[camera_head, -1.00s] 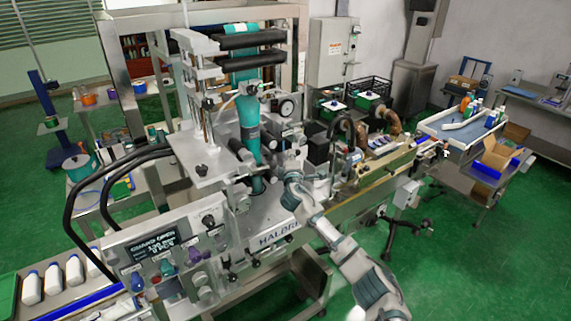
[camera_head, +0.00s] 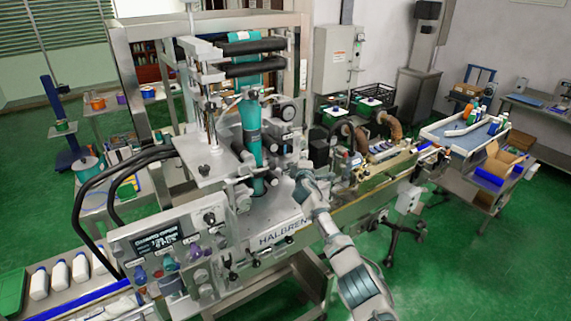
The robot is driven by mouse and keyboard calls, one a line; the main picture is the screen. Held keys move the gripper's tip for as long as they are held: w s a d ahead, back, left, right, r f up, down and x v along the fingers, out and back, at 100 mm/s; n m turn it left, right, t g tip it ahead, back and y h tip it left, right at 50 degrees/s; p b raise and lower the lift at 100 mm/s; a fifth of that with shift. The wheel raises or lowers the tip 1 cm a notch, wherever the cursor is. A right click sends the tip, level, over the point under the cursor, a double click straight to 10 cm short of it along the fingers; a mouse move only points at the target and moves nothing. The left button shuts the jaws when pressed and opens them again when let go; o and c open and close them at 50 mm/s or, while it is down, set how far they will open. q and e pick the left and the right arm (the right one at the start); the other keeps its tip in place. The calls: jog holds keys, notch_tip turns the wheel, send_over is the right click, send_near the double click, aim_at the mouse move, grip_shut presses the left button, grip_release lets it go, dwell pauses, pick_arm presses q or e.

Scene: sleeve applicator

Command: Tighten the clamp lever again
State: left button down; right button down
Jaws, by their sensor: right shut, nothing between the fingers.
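The sleeve applicator (camera_head: 285,222) is a grey metal machine with a teal sleeve web (camera_head: 252,130) running down its middle. Small dark knobs and handles (camera_head: 245,160) sit beside the web; I cannot tell for sure which one is the clamp lever. My right gripper (camera_head: 298,178) is at the machine's front, right of the lower end of the web. It is shut and empty. Its fingertips are small here, and the gripper hides part of the machine behind it. I do not see my left gripper.
A control panel (camera_head: 165,240) with coloured knobs stands at front left, with curved black rails (camera_head: 92,190) above it. A conveyor (camera_head: 365,198) runs right towards a blue-lined tray (camera_head: 465,135). Green floor is open at lower right.

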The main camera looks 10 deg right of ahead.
pick_arm(q)
jog(key=shift+s+d+r+p, duration=0.15)
jog(key=shift+d+r+p, duration=0.2)
jog(key=shift+r+p, duration=0.2)
pick_arm(e)
jog(key=shift+d+f+m+g, duration=0.3)
jog(key=shift+m+g, duration=0.1)
jog(key=shift+m, duration=0.2)
pick_arm(q)
jog(key=shift+d+r, duration=0.1)
jog(key=shift+d, duration=0.2)
pick_arm(e)
jog(key=v, duration=1.1)
jog(key=shift+s, duration=0.4)
jog(key=shift+a, duration=0.1)
